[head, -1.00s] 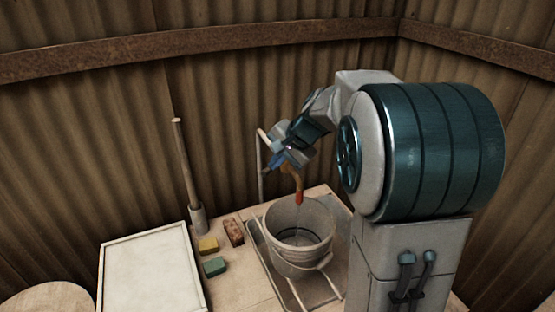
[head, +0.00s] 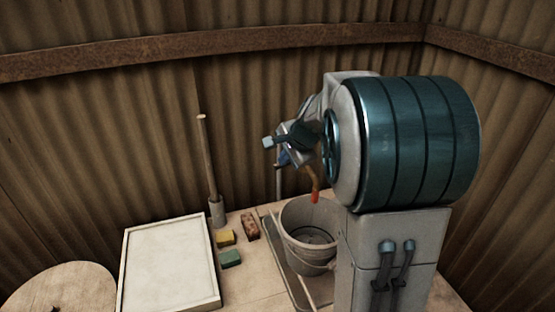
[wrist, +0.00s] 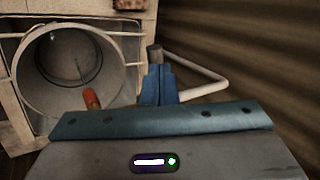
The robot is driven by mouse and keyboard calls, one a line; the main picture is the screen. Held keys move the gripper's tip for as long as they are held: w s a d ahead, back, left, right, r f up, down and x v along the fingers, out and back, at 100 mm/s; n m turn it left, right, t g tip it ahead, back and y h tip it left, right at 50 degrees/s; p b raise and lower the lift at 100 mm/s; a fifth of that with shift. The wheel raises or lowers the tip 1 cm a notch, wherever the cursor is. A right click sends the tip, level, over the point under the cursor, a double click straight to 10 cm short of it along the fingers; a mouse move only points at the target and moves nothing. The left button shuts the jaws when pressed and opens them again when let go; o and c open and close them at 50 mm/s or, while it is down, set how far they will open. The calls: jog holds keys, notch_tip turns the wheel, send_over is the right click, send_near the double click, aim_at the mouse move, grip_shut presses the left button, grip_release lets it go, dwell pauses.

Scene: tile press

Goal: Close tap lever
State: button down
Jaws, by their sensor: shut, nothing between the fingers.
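The tap has a pale pipe (wrist: 205,72) and an orange-brown spout (head: 313,183) with a red end, hanging over the bucket. The red spout end (wrist: 91,98) also shows in the wrist view, left of my gripper. My gripper (wrist: 155,58) has blue fingers, shut and empty, close to the pipe in the picture. In the head view my gripper (head: 284,158) is above and left of the spout, partly covered by my wrist. The tap body is hidden behind my wrist and gripper. I cannot make out the lever or tell whether my fingers touch it.
A grey bucket (head: 297,219) stands in a shallow sink below the spout. To its left are a reddish brick (head: 250,227), a yellow block (head: 226,237), a green block (head: 231,259) and a white-topped board (head: 170,262). Corrugated walls (head: 120,120) close off the back.

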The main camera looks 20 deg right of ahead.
jog(key=shift+w, duration=0.65)
jog(key=shift+w+f, duration=0.1)
jog(key=shift+w+a, duration=0.1)
jog(key=shift+a, duration=0.15)
jog(key=v, duration=1.4)
jog(key=shift+s+a, duration=0.35)
jog(key=shift+s, duration=0.25)
